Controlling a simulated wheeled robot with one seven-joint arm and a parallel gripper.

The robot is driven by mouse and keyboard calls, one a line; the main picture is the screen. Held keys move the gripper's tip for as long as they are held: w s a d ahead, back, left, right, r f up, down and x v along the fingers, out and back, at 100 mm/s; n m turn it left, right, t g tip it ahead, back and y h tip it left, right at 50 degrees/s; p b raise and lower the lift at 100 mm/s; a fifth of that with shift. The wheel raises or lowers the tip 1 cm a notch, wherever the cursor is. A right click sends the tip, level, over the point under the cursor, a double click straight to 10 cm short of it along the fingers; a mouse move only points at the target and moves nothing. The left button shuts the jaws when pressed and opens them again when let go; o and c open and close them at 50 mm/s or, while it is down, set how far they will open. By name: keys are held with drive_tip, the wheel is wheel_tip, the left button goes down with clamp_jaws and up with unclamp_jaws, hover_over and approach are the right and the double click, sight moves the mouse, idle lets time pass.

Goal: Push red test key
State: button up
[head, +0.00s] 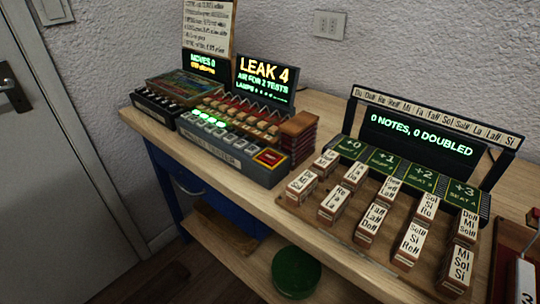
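The red test key (269,158) is at the right end of the front row on a long grey test box (238,163), which stands on the wooden bench. Its top is red with a small label too small to read. Several light-coloured keys (207,121) lie in a row to its left, some of them glowing green. Nothing covers the red key in the head view. My gripper is not in view.
A display reading "LEAK 4" (266,79) stands behind the test box. A stack of dark red blocks (299,137) stands right of the key. Labelled wooden blocks (303,185) sit on a board further right. A green round object (296,271) is on the lower shelf.

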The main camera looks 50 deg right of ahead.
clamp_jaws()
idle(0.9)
